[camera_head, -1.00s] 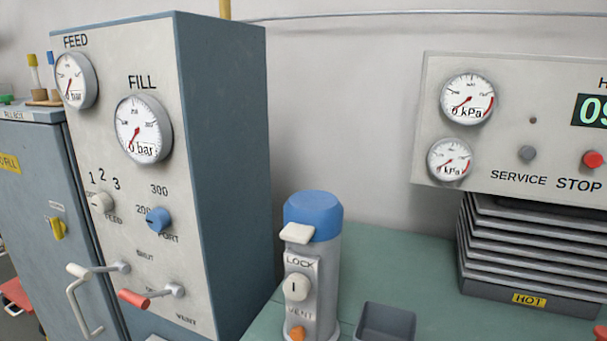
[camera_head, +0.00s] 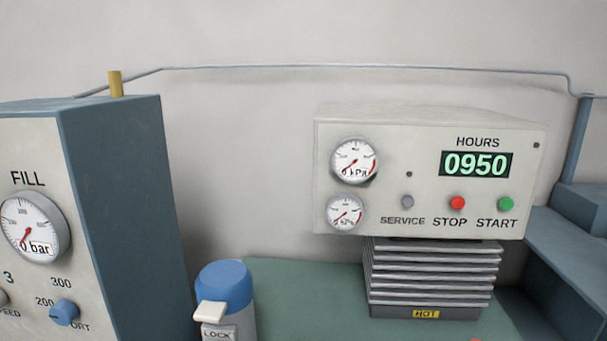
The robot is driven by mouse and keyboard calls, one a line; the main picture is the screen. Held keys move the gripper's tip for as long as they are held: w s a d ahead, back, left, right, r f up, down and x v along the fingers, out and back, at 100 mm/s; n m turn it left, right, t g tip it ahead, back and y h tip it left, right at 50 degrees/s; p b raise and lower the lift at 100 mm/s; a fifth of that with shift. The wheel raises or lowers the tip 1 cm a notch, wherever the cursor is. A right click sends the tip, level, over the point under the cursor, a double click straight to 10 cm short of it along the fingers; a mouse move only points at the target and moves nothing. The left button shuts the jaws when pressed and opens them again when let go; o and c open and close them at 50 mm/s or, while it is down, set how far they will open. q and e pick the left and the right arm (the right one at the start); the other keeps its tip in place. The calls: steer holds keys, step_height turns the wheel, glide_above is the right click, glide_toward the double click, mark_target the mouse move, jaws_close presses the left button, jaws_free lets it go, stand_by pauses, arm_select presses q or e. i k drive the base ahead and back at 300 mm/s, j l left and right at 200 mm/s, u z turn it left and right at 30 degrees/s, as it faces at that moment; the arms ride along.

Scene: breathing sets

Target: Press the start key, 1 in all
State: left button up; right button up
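The start key is a round green button (camera_head: 506,204) above the word START, at the right of a pale control panel (camera_head: 400,140) in the head view. A red stop button (camera_head: 457,203) and a grey service button (camera_head: 407,201) sit to its left. The display (camera_head: 476,164) above, under HOURS, reads 0950. Two gauges marked kPa are at the panel's left, with needles low. Neither of my grippers is in view.
A finned block (camera_head: 432,273) marked HOT stands under the panel on a green bench top (camera_head: 310,283). A blue-capped cylinder (camera_head: 224,285) marked LOCK stands left of it. A tall FILL cabinet (camera_head: 127,190) is at the left. Blue-grey shelving (camera_head: 565,265) is at the right.

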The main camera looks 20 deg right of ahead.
mark_target(506, 204)
steer(key=z, duration=1.6)
